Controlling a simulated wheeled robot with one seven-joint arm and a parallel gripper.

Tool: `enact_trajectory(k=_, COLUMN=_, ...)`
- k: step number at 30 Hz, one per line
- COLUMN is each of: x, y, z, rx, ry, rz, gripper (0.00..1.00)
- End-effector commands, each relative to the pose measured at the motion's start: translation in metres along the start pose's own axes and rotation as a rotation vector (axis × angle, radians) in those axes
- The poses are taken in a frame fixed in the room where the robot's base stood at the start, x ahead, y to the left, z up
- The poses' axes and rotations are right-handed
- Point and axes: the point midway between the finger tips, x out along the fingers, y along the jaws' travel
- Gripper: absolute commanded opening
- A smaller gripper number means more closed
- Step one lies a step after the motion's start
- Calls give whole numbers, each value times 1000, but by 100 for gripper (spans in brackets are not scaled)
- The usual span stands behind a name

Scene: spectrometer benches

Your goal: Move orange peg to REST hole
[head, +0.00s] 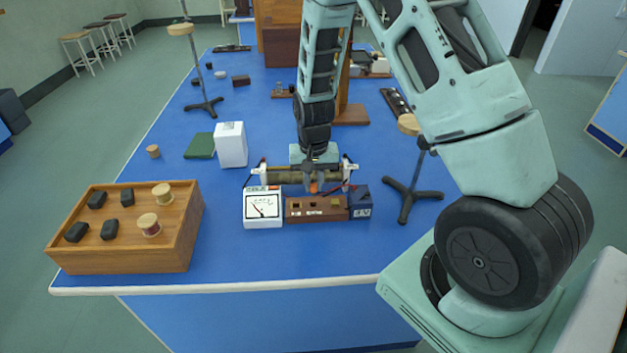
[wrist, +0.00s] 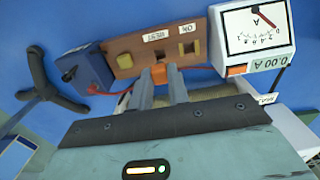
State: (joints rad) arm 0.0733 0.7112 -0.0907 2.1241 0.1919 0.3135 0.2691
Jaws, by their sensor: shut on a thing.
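The orange peg (wrist: 160,73) is gripped between the two fingertips of my gripper (wrist: 161,80) in the wrist view. It also shows as a small orange spot in the head view (head: 313,187), below my gripper (head: 312,178). The peg is at the near edge of the brown wooden block (wrist: 143,52) in the wrist view, and its lower end cannot be made out. The block carries ON and REST labels, a dark opening just past the peg, and yellowish fittings to either side. The block also shows in the head view (head: 318,215).
A white meter (head: 263,207) and a dark blue box (head: 360,203) flank the block. Red wires (wrist: 197,67) run close to my fingers. A coil on a rail (head: 290,176) lies behind the block. A black-footed stand (head: 408,195) is to the right.

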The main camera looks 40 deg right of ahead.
Motion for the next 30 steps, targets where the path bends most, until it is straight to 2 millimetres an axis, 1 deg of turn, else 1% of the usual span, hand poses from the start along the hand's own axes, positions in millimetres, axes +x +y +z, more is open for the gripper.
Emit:
enact_trajectory(k=1, x=6, y=0, z=0, rx=0, ry=0, rz=0, gripper=0)
enact_trajectory(k=18, x=38, y=0, z=0, rx=0, ry=-1, rz=0, gripper=0)
enact_trajectory(k=24, x=45, y=0, z=0, rx=0, ry=0, rz=0, gripper=0)
enact_trajectory(k=30, x=46, y=0, z=0, rx=0, ry=0, rz=0, gripper=0)
